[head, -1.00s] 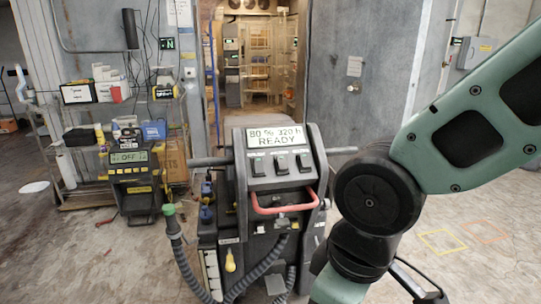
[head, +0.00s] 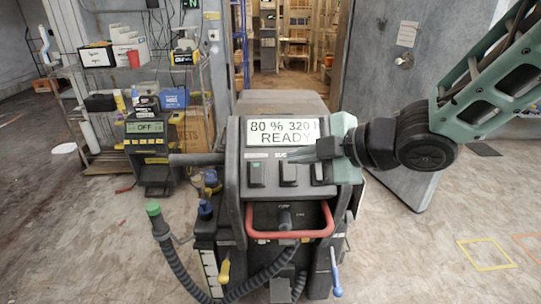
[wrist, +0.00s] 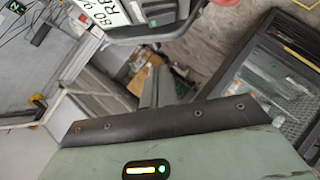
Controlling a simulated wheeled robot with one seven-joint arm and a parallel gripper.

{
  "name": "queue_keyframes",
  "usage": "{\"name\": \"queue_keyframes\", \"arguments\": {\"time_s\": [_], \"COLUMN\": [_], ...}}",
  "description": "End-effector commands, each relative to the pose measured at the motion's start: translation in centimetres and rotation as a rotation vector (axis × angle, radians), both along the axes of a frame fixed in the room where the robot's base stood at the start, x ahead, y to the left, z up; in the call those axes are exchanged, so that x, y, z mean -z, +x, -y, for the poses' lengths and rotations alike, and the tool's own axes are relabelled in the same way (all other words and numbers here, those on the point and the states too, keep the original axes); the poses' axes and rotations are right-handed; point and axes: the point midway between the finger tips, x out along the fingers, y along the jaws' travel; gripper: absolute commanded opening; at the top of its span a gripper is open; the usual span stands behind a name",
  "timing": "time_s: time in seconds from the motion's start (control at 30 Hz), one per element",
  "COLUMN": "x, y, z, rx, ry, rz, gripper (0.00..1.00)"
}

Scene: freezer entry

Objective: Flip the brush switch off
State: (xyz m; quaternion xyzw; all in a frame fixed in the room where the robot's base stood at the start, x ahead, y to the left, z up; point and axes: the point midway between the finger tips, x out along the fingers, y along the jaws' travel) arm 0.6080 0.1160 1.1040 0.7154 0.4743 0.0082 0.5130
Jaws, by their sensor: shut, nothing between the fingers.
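The machine's console (head: 237,180) stands in the middle of the head view. Its screen (head: 283,132) reads "80 % 320" and "READY", with the right end cut off by my gripper. Below it is a row of three dark rocker switches: left (head: 256,175), middle (head: 288,174) and right (head: 320,173). A label above the middle one starts with "SUC"; I cannot read which is the brush switch. My gripper (head: 296,156) is shut and empty, reaching in from the right, its fingers just above the middle and right switches. Contact cannot be told. The wrist view shows the screen (wrist: 98,12) tilted.
A red handle (head: 290,236) curves below the switches. A grey bar (head: 195,159) sticks out left of the console. A charger reading "OFF" (head: 146,127) and a loaded shelf stand at the left. A grey door (head: 400,80) is behind my arm.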

Motion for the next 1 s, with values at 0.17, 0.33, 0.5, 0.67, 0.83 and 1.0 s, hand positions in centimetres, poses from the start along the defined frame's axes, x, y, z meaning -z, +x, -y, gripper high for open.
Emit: {"name": "queue_keyframes", "arguments": {"time_s": [0.17, 0.33, 0.5, 0.67, 0.83, 1.0], "x": [0.0, 0.0, 0.7, 2.1, 3.8, 5.2], "y": [0.0, 0.0, 0.7, 2.3, 4.2, 6.2], "z": [0.0, -0.1, -1.0, -3.0, -5.5, -7.0], "rx": [-0.005, -0.004, -0.004, -0.006, -0.004, 0.0], "ry": [0.002, 0.002, 0.001, 0.001, 0.001, 0.0], "rz": [0.004, 0.003, -0.001, -0.002, -0.002, -0.001], "gripper": [0.0, 0.0, 0.0, 0.0, 0.0, 0.0]}}
